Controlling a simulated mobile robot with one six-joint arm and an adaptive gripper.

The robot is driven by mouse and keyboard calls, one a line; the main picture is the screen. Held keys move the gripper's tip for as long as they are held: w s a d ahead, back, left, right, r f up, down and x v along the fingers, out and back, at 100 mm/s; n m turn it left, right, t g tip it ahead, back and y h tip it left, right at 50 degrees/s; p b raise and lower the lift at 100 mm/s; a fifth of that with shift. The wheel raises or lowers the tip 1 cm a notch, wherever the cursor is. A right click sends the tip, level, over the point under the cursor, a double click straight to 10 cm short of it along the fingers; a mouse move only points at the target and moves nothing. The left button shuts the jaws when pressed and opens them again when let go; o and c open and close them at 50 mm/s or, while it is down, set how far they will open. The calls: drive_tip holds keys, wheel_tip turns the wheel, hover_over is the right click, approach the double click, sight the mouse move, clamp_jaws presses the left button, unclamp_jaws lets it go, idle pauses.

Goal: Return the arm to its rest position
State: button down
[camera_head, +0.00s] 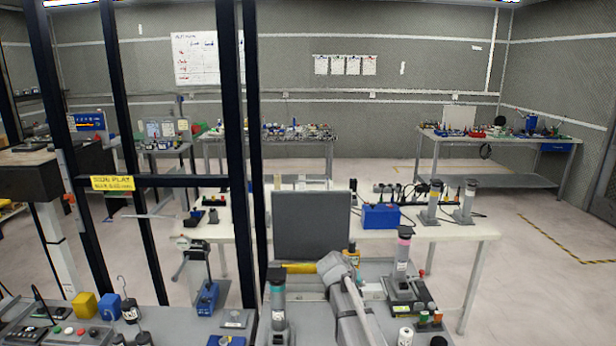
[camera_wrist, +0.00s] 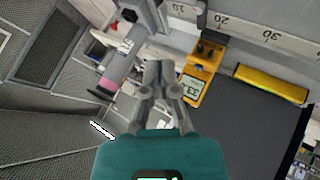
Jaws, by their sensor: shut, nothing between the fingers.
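My gripper (camera_wrist: 166,66) shows in the wrist view with a teal body and grey fingers. The fingertips are together and nothing is between them. They stand in front of a yellow meter with a small display (camera_wrist: 194,88); I cannot tell the distance, but no contact is visible. In the head view my grey arm (camera_head: 350,305) rises from the bottom centre over the near bench, bent at a rounded joint. The gripper itself is not clearly visible there.
A grey cylinder with a pink band (camera_head: 404,246) stands close right of my arm; it also shows in the wrist view (camera_wrist: 121,64). A dark upright panel (camera_head: 311,226) stands behind. Black frame posts (camera_head: 254,120) rise at left. Open floor (camera_head: 540,230) lies at right.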

drive_tip(key=s+f+g+y, duration=0.2)
drive_tip(key=s+g+y, duration=0.1)
drive_tip(key=s, duration=1)
drive_tip(key=s+f+g+y, duration=0.2)
drive_tip(key=s+f+y, duration=0.1)
drive_tip(key=s, duration=1.1)
drive_tip(key=shift+s+d+f+n+g+y, duration=0.2)
drive_tip(key=shift+s+f+n+g+y, duration=0.1)
drive_tip(key=shift+g, duration=0.1)
